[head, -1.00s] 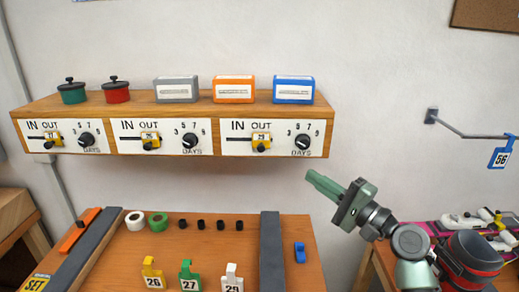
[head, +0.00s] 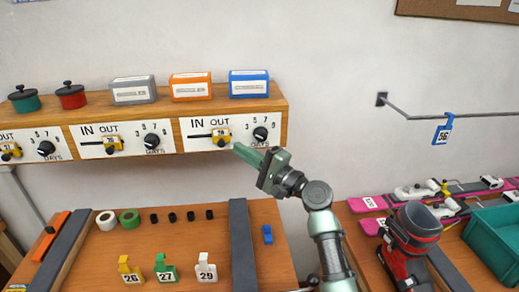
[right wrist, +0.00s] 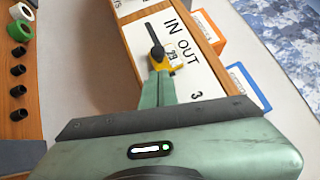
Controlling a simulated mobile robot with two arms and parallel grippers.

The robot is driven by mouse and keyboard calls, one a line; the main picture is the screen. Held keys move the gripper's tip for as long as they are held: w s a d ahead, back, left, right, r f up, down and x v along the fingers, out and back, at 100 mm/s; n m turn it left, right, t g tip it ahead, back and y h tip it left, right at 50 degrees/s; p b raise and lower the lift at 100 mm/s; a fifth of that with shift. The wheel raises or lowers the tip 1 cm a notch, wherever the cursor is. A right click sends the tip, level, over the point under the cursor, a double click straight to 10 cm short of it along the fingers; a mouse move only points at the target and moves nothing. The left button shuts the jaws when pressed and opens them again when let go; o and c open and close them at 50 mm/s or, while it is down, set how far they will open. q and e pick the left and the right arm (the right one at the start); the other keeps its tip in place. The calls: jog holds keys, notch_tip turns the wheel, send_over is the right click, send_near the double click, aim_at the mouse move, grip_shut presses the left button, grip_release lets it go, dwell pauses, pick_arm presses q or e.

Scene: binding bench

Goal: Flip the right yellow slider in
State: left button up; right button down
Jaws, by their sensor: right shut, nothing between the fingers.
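The right yellow slider (head: 221,138), tagged 29, sits at the OUT end of its slot on the right panel (head: 196,143) of the wooden shelf. In the right wrist view the slider (right wrist: 177,67) and its black knob lie just beyond my fingertips. My right gripper (head: 240,150) is shut and empty, its green fingers pointing at the slider from lower right. In the right wrist view the shut fingers (right wrist: 161,76) appear to overlap the slider's near edge; I cannot tell whether they touch. My left gripper is not in view.
The DAYS dial (head: 260,134) is close right of the slider. Orange (head: 191,91) and blue (head: 249,90) boxes stand on the shelf. Below, the bench (head: 190,225) holds tagged clips and tape rolls.

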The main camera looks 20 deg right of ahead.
jog(key=shift+w+a+r+p, duration=0.1)
jog(key=shift+a+r+p, duration=0.2)
jog(key=shift+a, duration=0.5)
jog(key=shift+w, duration=0.1)
jog(key=w+a, duration=0.1)
jog(key=a, duration=0.5)
jog(key=shift+w, duration=0.2)
jog(key=shift+r, duration=0.1)
jog(key=shift+a, duration=0.1)
